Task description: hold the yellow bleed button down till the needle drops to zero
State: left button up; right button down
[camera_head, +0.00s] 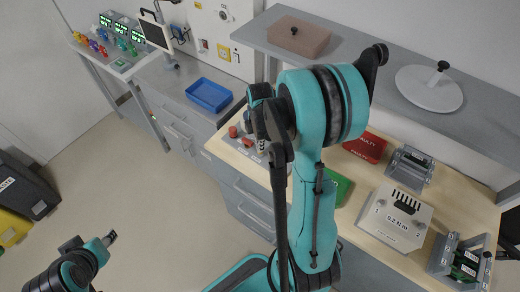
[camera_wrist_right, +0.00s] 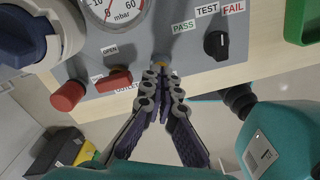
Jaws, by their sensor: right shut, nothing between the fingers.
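The grey test panel (camera_wrist_right: 190,45) fills the upper part of the right wrist view. A small yellow button (camera_wrist_right: 162,57) shows on it, partly covered by my fingertips. My right gripper (camera_wrist_right: 163,70) is shut and empty, with its tips at the button; I cannot tell whether they press it. The round mbar gauge (camera_wrist_right: 120,10) is cut off by the top edge, and its needle reading is unclear. In the head view my arm hides most of the panel. My left gripper (camera_head: 108,238) is at the lower left, away from the bench; its jaws are unclear.
Beside the button are red knobs (camera_wrist_right: 68,95) with an OPEN label and a black selector (camera_wrist_right: 215,42) marked PASS, TEST and FAIL. A blue tray (camera_head: 209,95), a red FAULTY tray (camera_head: 366,147) and a torque box (camera_head: 396,217) stand on the worktops.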

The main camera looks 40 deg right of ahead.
jog(key=shift+r+p, duration=1.7)
jog(key=shift+r, duration=0.95)
jog(key=shift+a, duration=0.25)
jog(key=s+a+r+m+t+b, duration=0.1)
jog(key=s+a+m+t+b, duration=0.2)
jog(key=a+m+b, duration=0.2)
jog(key=s+a+r+m+t+b, duration=0.2)
jog(key=s+a+m+t+b, duration=0.1)
jog(key=a+m, duration=0.7)
jog(key=shift+s+a+r+t+b, duration=0.2)
jog(key=shift+s+a+t+b, duration=0.3)
jog(key=shift+a+b, duration=0.6)
jog(key=shift+w, duration=0.1)
jog(key=shift+d, duration=0.15)
